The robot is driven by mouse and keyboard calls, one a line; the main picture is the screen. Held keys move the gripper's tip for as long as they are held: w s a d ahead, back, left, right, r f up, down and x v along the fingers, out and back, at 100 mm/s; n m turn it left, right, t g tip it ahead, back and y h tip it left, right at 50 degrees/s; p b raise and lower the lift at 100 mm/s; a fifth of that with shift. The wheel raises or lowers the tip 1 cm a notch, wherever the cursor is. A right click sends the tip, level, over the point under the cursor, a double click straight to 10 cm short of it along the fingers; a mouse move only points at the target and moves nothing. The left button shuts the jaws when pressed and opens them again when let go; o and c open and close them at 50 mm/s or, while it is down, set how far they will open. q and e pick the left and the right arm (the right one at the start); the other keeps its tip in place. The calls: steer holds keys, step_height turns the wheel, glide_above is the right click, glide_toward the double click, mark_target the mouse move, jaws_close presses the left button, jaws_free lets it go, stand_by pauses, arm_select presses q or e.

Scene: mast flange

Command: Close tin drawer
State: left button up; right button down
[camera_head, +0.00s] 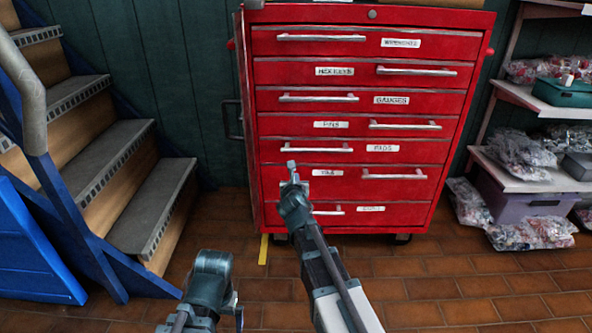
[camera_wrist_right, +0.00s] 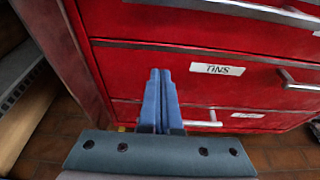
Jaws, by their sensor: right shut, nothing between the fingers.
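The red tool cabinet (camera_head: 348,101) stands ahead with several labelled drawers. The tin drawer (camera_wrist_right: 125,60) is the second from the bottom, with a "TINS" label left of its bar handle. Contact is unclear. My left gripper (camera_head: 239,312) is low at the front, its jaws unclear.
Stairs with a blue frame (camera_head: 70,205) stand at the left. A shelf (camera_head: 535,172) with bagged goods and bins stands at the right. The brick-tiled floor (camera_head: 450,280) is open in front of the cabinet, with a yellow strip (camera_head: 263,250) near its left foot.

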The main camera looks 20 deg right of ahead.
steer(key=s+a+r+m+g+y+p, duration=0.1)
steer(key=s+a+m+g+p, duration=0.45)
steer(key=s+m, duration=0.45)
steer(key=s+a+m+g+y+p, duration=0.1)
steer(key=s+a+m+g+p, duration=0.4)
steer(key=s+m, duration=0.55)
steer(key=s+a+r+m+g+y+p, duration=0.1)
steer(key=s+a+m+g+p, duration=0.55)
steer(key=s, duration=0.65)
step_height(320, 180, up, 38)
steer(key=m+t+p, duration=0.2)
steer(key=p, duration=3.5)
steer(key=shift+s+d+f+t, duration=0.2)
steer(key=shift+d+f+t, duration=0.05)
steer(key=shift+d+t, duration=0.2)
